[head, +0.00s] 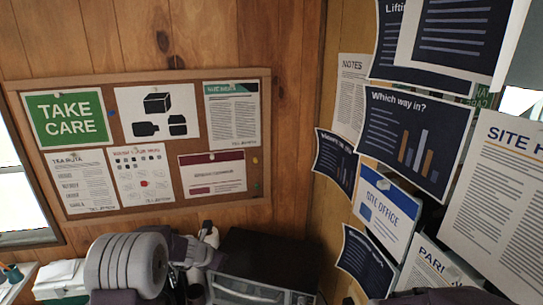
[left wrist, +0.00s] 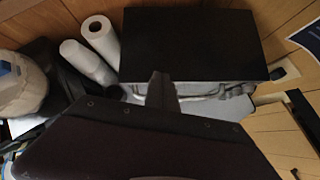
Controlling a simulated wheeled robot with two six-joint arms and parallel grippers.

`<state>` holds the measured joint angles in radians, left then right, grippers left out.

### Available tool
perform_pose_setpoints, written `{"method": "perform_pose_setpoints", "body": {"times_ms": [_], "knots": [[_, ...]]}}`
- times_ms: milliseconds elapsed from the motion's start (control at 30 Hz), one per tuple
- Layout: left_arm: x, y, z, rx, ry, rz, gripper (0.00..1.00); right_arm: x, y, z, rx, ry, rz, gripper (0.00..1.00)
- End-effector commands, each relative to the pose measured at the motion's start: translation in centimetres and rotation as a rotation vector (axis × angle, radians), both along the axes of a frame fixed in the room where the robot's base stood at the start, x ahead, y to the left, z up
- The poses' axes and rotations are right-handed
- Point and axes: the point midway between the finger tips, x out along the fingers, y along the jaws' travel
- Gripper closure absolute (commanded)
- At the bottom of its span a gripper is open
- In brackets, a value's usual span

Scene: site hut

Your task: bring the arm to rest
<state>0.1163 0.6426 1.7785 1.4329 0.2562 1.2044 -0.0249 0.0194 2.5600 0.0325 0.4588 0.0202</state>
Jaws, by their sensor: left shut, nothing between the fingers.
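My left gripper (left wrist: 163,90) shows in the left wrist view as dark fingers closed together, with nothing held between them. Behind the fingers is a black box-shaped appliance (left wrist: 190,45) with a grey front. In the head view my left arm rises at the bottom, with a big grey ribbed joint; its fingers cannot be made out there. The black appliance (head: 268,250) stands to the right of that arm, in the corner.
A corkboard (head: 190,82) with pinned sheets hangs on the wood wall. Several posters, one reading "Which way in?" (head: 405,140), cover the right wall.

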Motion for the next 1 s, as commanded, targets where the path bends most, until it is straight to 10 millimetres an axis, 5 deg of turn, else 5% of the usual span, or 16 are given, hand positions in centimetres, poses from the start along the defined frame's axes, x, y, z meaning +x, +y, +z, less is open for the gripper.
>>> {"method": "perform_pose_setpoints", "body": {"times_ms": [33,200,300,467,600,1000], "knots": [[-2.2,-2.0,-1.9,0.084,-0.020,-0.140,1.00,0.0,0.0,-4.3,0.000,0.000,0.000,0.52],[-14.4,-5.8,-5.1,0.559,-0.044,-0.905,1.00,0.0,0.0,-9.5,0.000,0.000,0.000,0.52],[-21.7,-5.2,-7.7,0.815,-0.036,-1.404,1.00,0.0,0.0,-10.5,0.000,0.000,0.000,0.52],[-30.5,-2.1,-10.5,1.012,-0.009,-2.118,1.00,0.0,0.0,-9.8,0.000,-0.001,0.000,0.52],[-31.6,-1.1,-10.8,1.074,-0.060,-2.403,1.00,0.0,0.0,-9.8,0.000,-0.001,0.000,0.52],[-31.5,-1.1,-10.9,1.085,-0.079,-2.434,1.00,0.0,0.0,-9.8,0.000,0.000,0.000,0.52]]}}
